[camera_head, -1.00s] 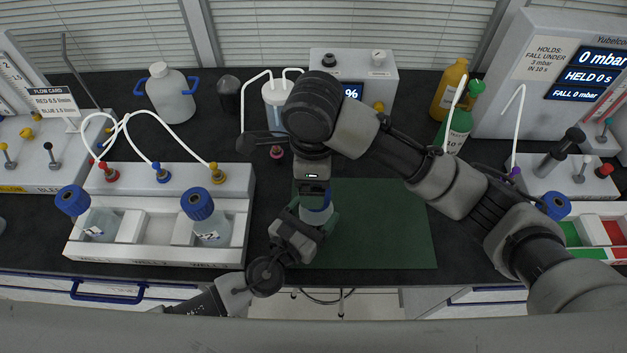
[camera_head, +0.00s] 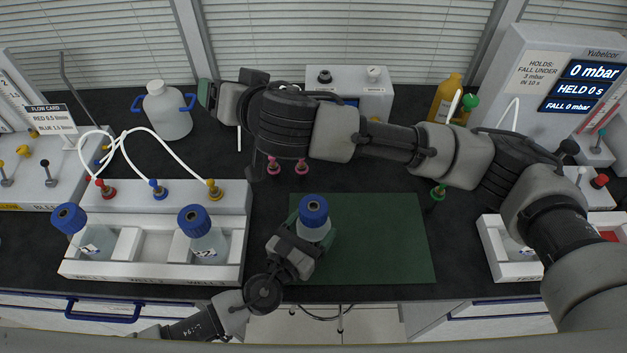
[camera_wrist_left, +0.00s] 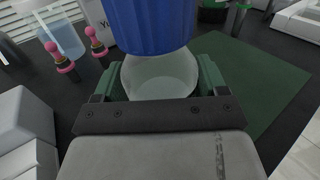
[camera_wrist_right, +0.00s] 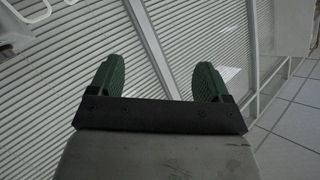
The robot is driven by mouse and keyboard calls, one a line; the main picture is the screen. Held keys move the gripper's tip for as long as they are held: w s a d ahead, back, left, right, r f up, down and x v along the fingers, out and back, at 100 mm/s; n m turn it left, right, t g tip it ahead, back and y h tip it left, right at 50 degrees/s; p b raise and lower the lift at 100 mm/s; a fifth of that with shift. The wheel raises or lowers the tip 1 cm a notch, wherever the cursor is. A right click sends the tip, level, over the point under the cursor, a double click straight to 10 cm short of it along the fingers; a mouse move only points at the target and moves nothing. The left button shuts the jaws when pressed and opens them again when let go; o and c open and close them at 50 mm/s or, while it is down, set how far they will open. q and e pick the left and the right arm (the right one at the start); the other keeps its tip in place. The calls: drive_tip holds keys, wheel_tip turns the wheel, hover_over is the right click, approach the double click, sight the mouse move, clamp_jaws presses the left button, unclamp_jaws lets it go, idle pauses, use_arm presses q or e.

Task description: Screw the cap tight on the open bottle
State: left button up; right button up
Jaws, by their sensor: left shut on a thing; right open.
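A bottle (camera_head: 314,232) with a blue cap (camera_head: 313,205) on its top stands upright over the left part of the green mat (camera_head: 385,235). My left gripper (camera_head: 299,240) is shut on the bottle's body below the cap. In the left wrist view the pale bottle (camera_wrist_left: 160,78) sits between the green finger pads, with the ribbed blue cap (camera_wrist_left: 152,22) above it. I cannot tell how tightly the cap sits. My right gripper (camera_head: 205,94) is up at the back left, away from the bottle. In the right wrist view its fingers (camera_wrist_right: 161,80) are apart with nothing between them.
A white rack (camera_head: 150,270) at left holds two blue-capped bottles, one tilted (camera_head: 70,220). A white jug (camera_head: 168,110) stands behind it. A yellow bottle (camera_head: 447,98) and a pressure display unit (camera_head: 545,75) stand at back right. The mat's right part is clear.

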drive_tip(key=s+a+r+n+g+y, duration=0.3)
drive_tip(key=s+n+y, duration=0.1)
drive_tip(key=n, duration=0.7)
drive_tip(key=s+a+r+n+g+y, duration=0.25)
drive_tip(key=n+y, duration=0.25)
drive_tip(key=n, duration=0.6)
drive_tip(key=s+a+n+g, duration=0.1)
drive_tip(key=s+n+g, duration=0.5)
drive_tip(key=n, duration=0.5)
drive_tip(key=n+h, duration=1.8)
drive_tip(key=n, duration=1.4)
hover_over(314, 209)
drive_tip(key=f, duration=1.6)
drive_tip(key=shift+s+a, duration=0.3)
drive_tip(key=shift+a, duration=0.1)
drive_tip(key=shift+w+d+n, duration=0.3)
drive_tip(key=shift+d, duration=0.1)
drive_tip(key=shift+f, duration=0.1)
drive_tip(key=shift+f, duration=3.9)
